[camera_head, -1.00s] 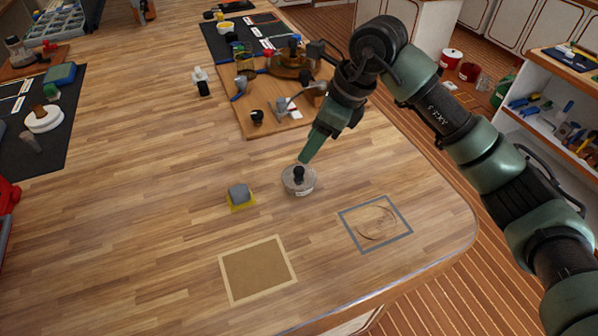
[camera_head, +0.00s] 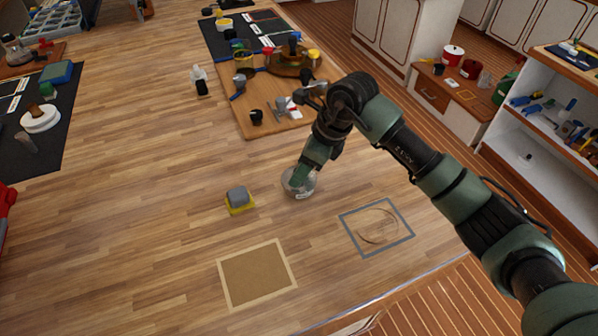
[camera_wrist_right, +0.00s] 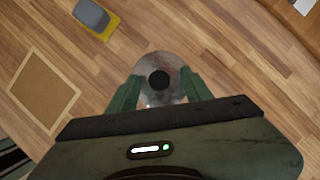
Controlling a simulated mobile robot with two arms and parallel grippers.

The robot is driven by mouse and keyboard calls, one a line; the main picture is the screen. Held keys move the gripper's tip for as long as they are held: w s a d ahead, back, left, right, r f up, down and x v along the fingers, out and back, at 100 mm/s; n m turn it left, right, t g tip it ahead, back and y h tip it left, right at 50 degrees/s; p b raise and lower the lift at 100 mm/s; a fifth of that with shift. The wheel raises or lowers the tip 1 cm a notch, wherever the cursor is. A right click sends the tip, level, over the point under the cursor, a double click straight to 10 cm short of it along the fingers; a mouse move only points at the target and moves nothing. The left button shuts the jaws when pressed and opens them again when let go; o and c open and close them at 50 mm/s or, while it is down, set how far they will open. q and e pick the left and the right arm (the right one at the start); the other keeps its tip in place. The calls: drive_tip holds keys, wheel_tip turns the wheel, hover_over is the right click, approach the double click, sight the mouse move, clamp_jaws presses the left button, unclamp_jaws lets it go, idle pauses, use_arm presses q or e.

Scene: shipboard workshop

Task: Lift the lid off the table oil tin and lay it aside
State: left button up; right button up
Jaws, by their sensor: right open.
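The oil tin (camera_head: 308,190) is a small round grey metal tin on the wooden table, partly hidden by my right gripper in the head view. In the right wrist view its round lid (camera_wrist_right: 160,61) shows from above, with a black knob (camera_wrist_right: 159,80) in the middle. My right gripper (camera_wrist_right: 158,88) is open, with one green finger on each side of the knob. The fingers do not touch the knob in the wrist view. In the head view the right gripper (camera_head: 299,183) is down at the tin's top.
A grey block on a yellow base (camera_head: 238,199) stands left of the tin. A tan square mat (camera_head: 257,273) and a grey-framed square (camera_head: 377,227) lie nearer the front edge. A wooden board (camera_head: 262,122) with tools lies behind. The table's left middle is clear.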

clamp_jaws()
idle(0.3)
